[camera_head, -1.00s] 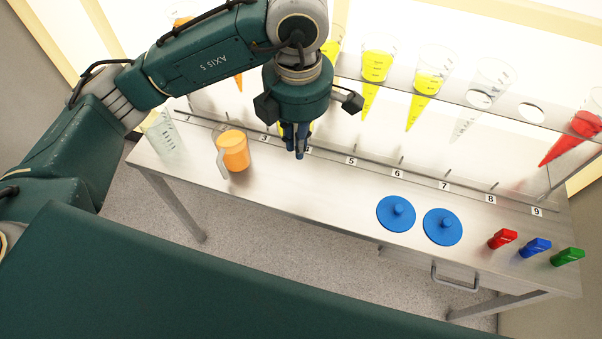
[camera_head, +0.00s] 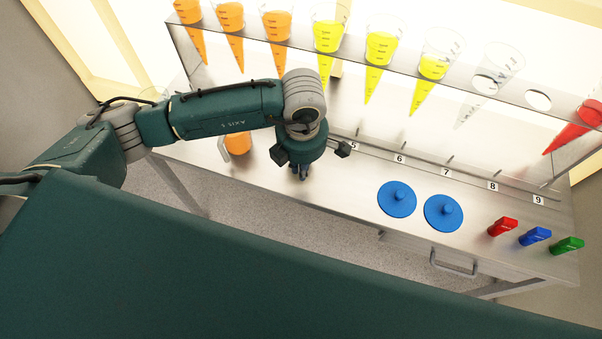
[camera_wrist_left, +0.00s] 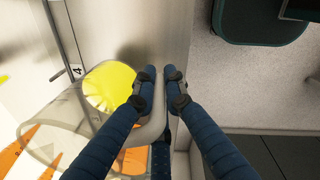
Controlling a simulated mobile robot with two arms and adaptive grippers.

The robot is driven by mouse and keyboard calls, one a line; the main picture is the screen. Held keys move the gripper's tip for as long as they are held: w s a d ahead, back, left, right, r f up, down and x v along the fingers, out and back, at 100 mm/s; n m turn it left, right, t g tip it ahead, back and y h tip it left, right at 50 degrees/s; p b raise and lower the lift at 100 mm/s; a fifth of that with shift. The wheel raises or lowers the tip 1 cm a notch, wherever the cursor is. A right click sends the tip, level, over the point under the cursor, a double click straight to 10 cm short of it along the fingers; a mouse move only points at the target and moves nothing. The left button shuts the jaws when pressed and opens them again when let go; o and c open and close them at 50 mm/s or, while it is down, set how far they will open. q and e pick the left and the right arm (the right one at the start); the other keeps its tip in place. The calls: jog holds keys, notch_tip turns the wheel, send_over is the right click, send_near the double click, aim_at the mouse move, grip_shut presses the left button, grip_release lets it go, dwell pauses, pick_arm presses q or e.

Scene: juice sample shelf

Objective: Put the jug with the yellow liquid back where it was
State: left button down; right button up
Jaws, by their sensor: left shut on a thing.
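The jug with the yellow liquid (camera_wrist_left: 109,86) is clear-walled and shows left of my fingers in the left wrist view, close to the number 4 label (camera_wrist_left: 77,71). My left gripper (camera_wrist_left: 159,73) is shut on its handle (camera_wrist_left: 154,128). In the head view my left gripper (camera_head: 301,173) points down over the bench, in front of the shelf. The jug is hidden behind the gripper and arm there. I cannot tell whether its base touches the bench. My right gripper is not in view.
A jug with orange liquid (camera_head: 238,143) stands close left of my gripper on the steel bench (camera_head: 330,210). Several cones with orange and yellow liquid hang in the shelf (camera_head: 400,62) behind. Blue lids (camera_head: 397,199) and red, blue and green items lie to the right.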

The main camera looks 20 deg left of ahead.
pick_arm(q)
notch_tip(320, 180, down, 4)
jog(key=shift+f, duration=0.1)
jog(key=shift+f, duration=0.15)
jog(key=c, duration=1.8)
grip_release()
